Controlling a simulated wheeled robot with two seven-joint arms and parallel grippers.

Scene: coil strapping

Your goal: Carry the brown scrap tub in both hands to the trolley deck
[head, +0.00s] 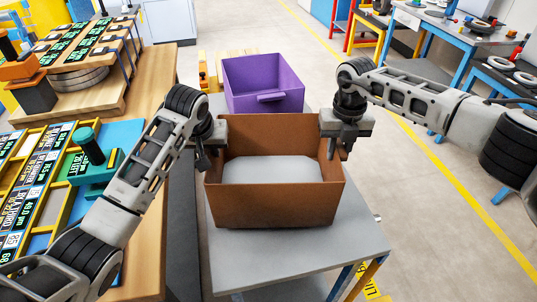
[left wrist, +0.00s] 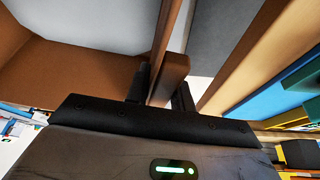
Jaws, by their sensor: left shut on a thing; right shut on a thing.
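The brown scrap tub (head: 275,207) is in the middle of the head view, over a grey deck, and looks level. A pale grey floor or sheet shows inside it. I cannot tell whether its bottom touches the deck. My left gripper (head: 203,158) is shut on the tub's left side. In the left wrist view its two fingers (left wrist: 160,88) pinch a brown strip at the tub's wall (left wrist: 75,68). My right gripper (head: 338,150) is shut on the tub's right side. The grey deck (head: 300,262) extends in front and to the right of the tub.
A purple tub (head: 285,72) stands just behind the brown one. A wooden bench (head: 157,70) with label racks and a green-handled tool (head: 92,150) lies close on the left. Blue-framed tables (head: 470,35) stand at the back right. Open floor lies on the right.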

